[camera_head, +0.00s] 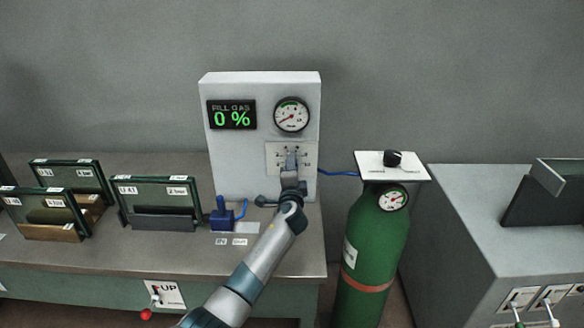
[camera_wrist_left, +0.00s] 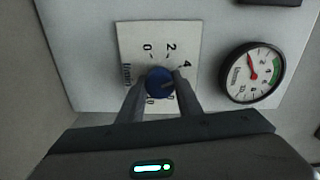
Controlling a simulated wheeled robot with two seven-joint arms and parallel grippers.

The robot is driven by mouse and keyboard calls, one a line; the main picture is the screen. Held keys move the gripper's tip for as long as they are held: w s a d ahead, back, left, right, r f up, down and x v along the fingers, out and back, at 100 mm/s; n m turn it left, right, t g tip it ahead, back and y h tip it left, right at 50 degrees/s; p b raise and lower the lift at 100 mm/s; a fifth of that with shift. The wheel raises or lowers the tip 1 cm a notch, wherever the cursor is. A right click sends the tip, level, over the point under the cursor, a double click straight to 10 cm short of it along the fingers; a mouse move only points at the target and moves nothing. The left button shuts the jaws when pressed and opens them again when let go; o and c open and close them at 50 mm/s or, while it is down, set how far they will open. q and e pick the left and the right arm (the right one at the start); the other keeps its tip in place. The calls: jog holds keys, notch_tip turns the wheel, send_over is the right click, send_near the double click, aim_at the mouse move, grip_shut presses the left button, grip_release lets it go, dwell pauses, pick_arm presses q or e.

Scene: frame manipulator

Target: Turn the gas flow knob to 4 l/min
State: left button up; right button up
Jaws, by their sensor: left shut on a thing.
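The blue gas flow knob (camera_wrist_left: 159,83) sits on a white scale plate (camera_wrist_left: 133,42) with the marks 0, 2 and 4 readable in the left wrist view. My left gripper (camera_wrist_left: 158,92) is shut on the knob, one finger on each side. A pale mark on the knob points to the right side, roughly toward the 4, but its exact setting is hard to tell. In the head view my left gripper (camera_head: 291,163) reaches the plate (camera_head: 273,154) on the white panel (camera_head: 258,174) and hides the knob. My right gripper is out of view.
A round gauge (camera_head: 292,115) and a display (camera_head: 232,115) reading 0 % are above the plate. A green cylinder (camera_head: 372,245) with its own gauge and black knob (camera_head: 393,158) stands at the right. Framed holders (camera_head: 157,193) and a blue device (camera_head: 222,215) are on the left bench.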

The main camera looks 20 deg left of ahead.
pick_arm(q)
jog(key=shift+f, duration=0.1)
jog(key=o, duration=1)
jog(key=shift+o, duration=0.2)
jog(key=shift+s+d, duration=0.1)
jog(key=shift+s, duration=0.1)
jog(key=b+v, duration=0.2)
jog(key=v, duration=1.5)
jog(key=shift+b, duration=0.4)
